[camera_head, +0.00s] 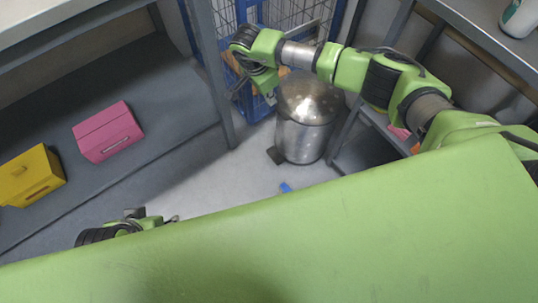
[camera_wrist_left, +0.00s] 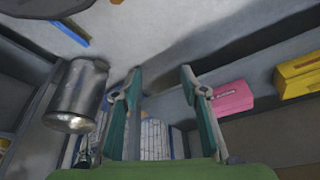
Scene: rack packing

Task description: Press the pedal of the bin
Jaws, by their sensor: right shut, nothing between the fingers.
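The bin (camera_head: 305,120) is a shiny metal cylinder with a domed lid, standing on the floor between the shelves. Its dark pedal (camera_head: 275,155) sticks out at the base on the left side. The lid looks closed. My right gripper (camera_head: 239,92) is shut and empty, above and to the left of the bin in the picture, apart from the pedal. My left gripper (camera_head: 157,216) is low at the left, away from the bin. In the left wrist view the left gripper (camera_wrist_left: 162,74) has its fingers spread with nothing between; the bin (camera_wrist_left: 77,95) shows left of them.
A pink box (camera_head: 106,132) and a yellow box (camera_head: 31,176) lie on the left shelf. A blue wire cage (camera_head: 245,15) stands behind the bin. A shelf rack (camera_head: 345,140) is close on its right. A small blue item (camera_head: 286,187) lies on the floor in front.

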